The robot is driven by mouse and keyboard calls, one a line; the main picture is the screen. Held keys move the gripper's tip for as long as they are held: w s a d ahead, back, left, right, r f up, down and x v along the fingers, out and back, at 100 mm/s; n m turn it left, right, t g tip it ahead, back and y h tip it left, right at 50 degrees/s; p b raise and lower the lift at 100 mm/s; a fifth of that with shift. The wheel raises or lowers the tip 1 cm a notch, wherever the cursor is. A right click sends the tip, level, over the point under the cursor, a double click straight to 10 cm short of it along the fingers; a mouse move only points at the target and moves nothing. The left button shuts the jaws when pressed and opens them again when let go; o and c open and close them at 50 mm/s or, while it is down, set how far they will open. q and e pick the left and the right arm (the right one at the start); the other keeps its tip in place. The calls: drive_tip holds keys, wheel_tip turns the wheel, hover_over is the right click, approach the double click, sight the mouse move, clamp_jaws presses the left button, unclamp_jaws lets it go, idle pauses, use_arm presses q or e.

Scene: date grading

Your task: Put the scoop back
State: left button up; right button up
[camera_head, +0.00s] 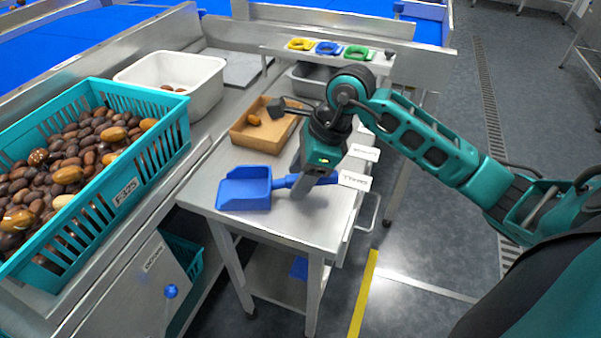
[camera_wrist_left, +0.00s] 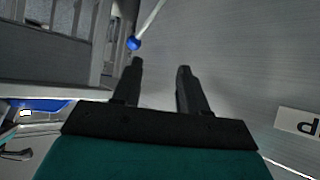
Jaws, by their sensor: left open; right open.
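The blue scoop (camera_head: 245,190) lies on the metal side table (camera_head: 290,222), its handle pointing right. My right gripper (camera_head: 302,187) is lowered over the handle, with its fingers at the table top. It is open; part of the handle is hidden behind it, and I cannot tell whether the fingers touch it. My left gripper (camera_wrist_left: 160,72) shows in the left wrist view, open with nothing between its fingers. The scoop is not in that view.
A teal crate of dates (camera_head: 178,128) stands at left, with a white tub (camera_head: 200,72) behind it. A shallow brown tray (camera_head: 262,138) sits behind the scoop. Yellow, blue and green rings (camera_head: 328,48) lie on the back shelf.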

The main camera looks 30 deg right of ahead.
drive_tip(key=shift+r, duration=0.3)
drive_tip(key=p+v, duration=0.2)
drive_tip(key=v, duration=0.9)
drive_tip(key=shift+d+r, duration=0.2)
drive_tip(key=shift+r, duration=0.1)
drive_tip(key=shift+s, duration=0.2)
